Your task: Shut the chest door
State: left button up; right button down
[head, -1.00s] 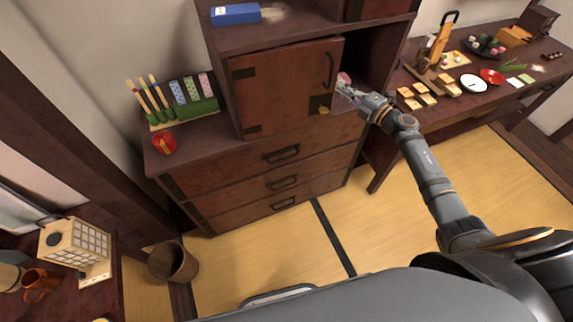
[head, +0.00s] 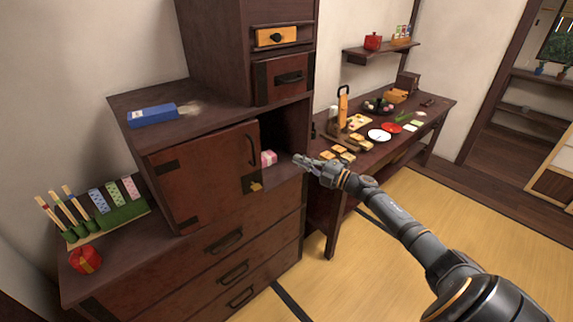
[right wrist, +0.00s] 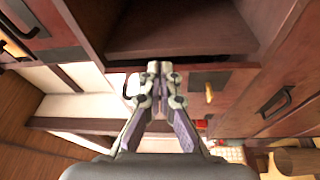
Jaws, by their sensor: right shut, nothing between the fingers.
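The chest door (head: 205,175) is a reddish-brown panel with black straps, a dark bar handle and a brass lock near its right edge. It stands partly open, with the dark compartment showing to its right. My right gripper (head: 299,160) is shut and empty at the right side of this opening, apart from the door in the head view. In the right wrist view the shut fingertips (right wrist: 160,66) overlap the foreshortened door, between its dark handle and brass lock (right wrist: 209,92). Whether they touch it I cannot tell. My left gripper is out of view.
A pink-and-white item (head: 268,158) sits inside the compartment. A blue box (head: 152,114) lies on the chest top. A green stand (head: 108,222) and red ornament (head: 85,260) are on the lower ledge at left. A food-laden table (head: 445,103) stands right. Tatami in front is clear.

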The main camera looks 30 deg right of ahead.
jog(key=s+a+r+m+t+h+p, duration=0.2)
jog(key=a+r+m+t+h+p, duration=0.15)
jog(key=m, duration=0.45)
pick_arm(q)
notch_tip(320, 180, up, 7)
jog(key=p, duration=0.3)
pick_arm(e)
jog(key=m+g+h, duration=0.3)
jog(key=m+h, duration=0.1)
jog(key=m, duration=0.9)
send_near(261, 161)
jog(key=shift+t, duration=0.25)
jog(key=w+b, duration=0.2)
jog(key=w, duration=0.1)
jog(key=w+f+b, duration=0.1)
jog(key=w+b, duration=0.2)
jog(key=shift+a, duration=0.2)
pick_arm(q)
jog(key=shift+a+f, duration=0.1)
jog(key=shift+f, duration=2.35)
pick_arm(e)
jog(key=shift+w, duration=0.45)
pick_arm(q)
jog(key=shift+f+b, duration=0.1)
jog(key=shift+b, duration=0.25)
